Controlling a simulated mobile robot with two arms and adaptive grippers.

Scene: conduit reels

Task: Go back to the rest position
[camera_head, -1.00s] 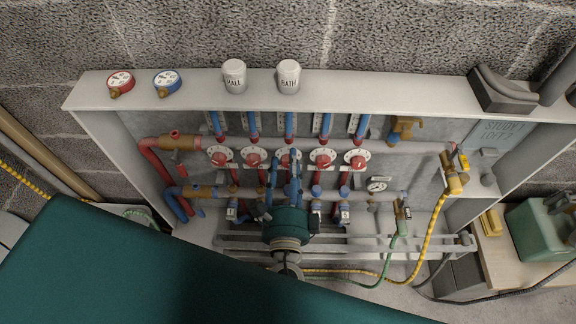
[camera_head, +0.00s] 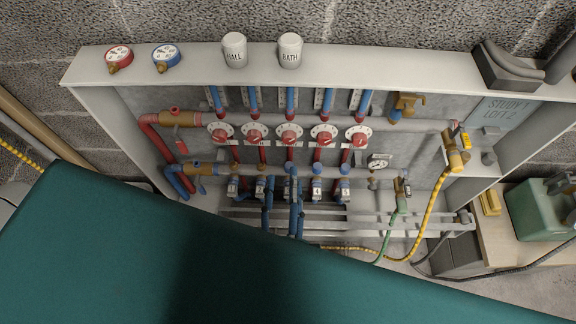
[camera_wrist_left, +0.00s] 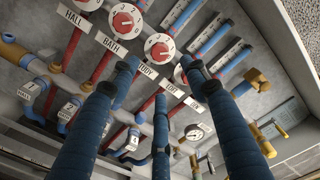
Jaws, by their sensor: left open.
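My left gripper (camera_head: 283,192) has blue fingers and shows just above the edge of my green arm. It is open, with nothing between the fingers. In the left wrist view the three fingers (camera_wrist_left: 160,82) stand spread, pointing toward the manifold cabinet. The manifold has a row of red dials, the middle one (camera_head: 289,136) lying straight above the fingers in the head view. The fingers overlap the lower pipes in the picture; the exact gap cannot be told. My right gripper is not in view.
A yellow hose (camera_head: 432,207) and green hose (camera_head: 391,231) hang right. A green canister (camera_head: 541,212) stands far right.

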